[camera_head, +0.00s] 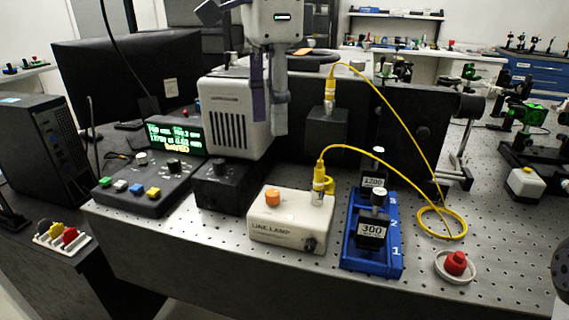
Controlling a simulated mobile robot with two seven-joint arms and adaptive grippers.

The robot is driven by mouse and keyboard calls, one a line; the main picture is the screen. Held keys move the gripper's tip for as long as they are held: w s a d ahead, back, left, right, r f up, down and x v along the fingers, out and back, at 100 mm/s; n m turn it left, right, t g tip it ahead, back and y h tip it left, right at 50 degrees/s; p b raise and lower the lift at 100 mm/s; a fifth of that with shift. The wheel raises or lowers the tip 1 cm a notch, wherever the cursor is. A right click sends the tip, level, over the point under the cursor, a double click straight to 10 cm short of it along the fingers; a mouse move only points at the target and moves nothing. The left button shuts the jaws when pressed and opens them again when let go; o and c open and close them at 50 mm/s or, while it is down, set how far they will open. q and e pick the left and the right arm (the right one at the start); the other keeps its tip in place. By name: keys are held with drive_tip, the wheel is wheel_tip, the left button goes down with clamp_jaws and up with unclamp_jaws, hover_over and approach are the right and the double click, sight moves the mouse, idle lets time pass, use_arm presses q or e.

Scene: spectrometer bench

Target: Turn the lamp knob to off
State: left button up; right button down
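The white lamp box (262,228), lettered "LINE LAMP", sits near the bench's front edge. An orange knob (272,196) stands on its top, and a small black knob (310,244) is at its front right corner. A yellow cable plugs into its top. I cannot tell the knobs' settings. My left gripper (269,115) hangs pointing down above and behind the lamp box, in front of a white vented housing (225,125). It is apart from both knobs. Its fingers are seen edge-on, so their opening is unclear.
A control box (150,190) with coloured buttons and a green-text display (173,136) stand left. A blue rack (372,262) with blocks marked 300 and 1200 is right of the lamp. The yellow cable (395,110) arches overhead. A red button (456,263) sits farther right.

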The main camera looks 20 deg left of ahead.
use_arm(q)
hover_over(272, 193)
wheel_tip(272, 193, down, 5)
drive_tip(key=shift+s+r, duration=0.1)
drive_tip(key=shift+s, duration=0.05)
drive_tip(key=f, duration=0.6)
drive_tip(key=shift+w+f+p, duration=0.2)
drive_tip(key=shift+f+p, duration=0.1)
drive_tip(key=shift+f, duration=0.05)
clamp_jaws()
